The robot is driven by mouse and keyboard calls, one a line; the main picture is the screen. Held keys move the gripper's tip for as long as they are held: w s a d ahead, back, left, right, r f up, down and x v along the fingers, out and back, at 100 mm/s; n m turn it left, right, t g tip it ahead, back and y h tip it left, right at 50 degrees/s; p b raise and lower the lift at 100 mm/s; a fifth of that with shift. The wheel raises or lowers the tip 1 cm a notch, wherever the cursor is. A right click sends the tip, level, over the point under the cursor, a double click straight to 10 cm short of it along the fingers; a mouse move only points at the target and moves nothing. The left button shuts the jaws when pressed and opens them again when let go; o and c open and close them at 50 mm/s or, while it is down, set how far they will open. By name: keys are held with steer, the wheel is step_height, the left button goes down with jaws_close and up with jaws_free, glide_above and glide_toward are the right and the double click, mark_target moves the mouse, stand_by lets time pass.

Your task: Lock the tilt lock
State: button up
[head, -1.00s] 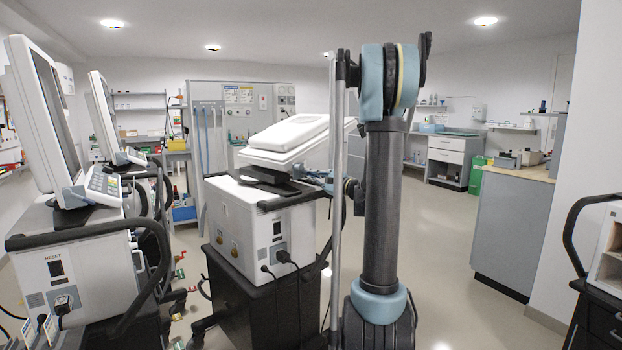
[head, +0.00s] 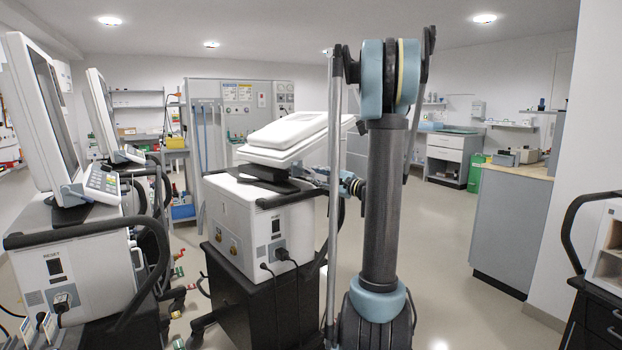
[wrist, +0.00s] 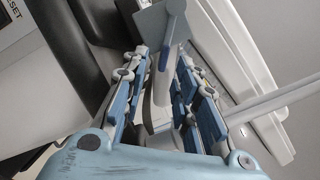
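The ventilator in the middle has a white screen unit (head: 285,138) tilted back on top of its white body (head: 262,225). My gripper (head: 338,182) is beside the screen's base at its right side, partly hidden by my arm. In the wrist view my gripper (wrist: 163,95) has its two blue fingers apart.
A black handle rail (head: 290,198) runs close to my gripper, and shows dark in the wrist view (wrist: 72,50). Another ventilator (head: 75,265) stands at left. A counter (head: 512,220) and a black cart (head: 595,315) are at right. The floor between is clear.

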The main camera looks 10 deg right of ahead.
steer(key=v, duration=0.7)
steer(key=shift+s+d, duration=0.3)
steer(key=shift+d, duration=0.05)
steer(key=shift+f, duration=0.1)
steer(key=s+a+f+n+g+h, duration=0.35)
steer(key=s+a+f, duration=0.25)
steer(key=s, duration=0.3)
steer(key=s+a+f+n+g+h, duration=0.2)
steer(key=s+a+f+n+g, duration=0.25)
steer(key=s, duration=0.35)
steer(key=s+d+f+n+g+h, duration=0.1)
steer(key=s+d+f+n+h, duration=0.3)
steer(key=s, duration=0.5)
steer(key=s+d+f+n+g+h, duration=0.1)
steer(key=s+d+f+n+h, duration=0.2)
steer(key=s+f, duration=0.4)
steer(key=shift+s+d+f+n+g+h, duration=0.4)
steer(key=shift+s+d+h, duration=0.45)
steer(key=shift+s, duration=0.3)
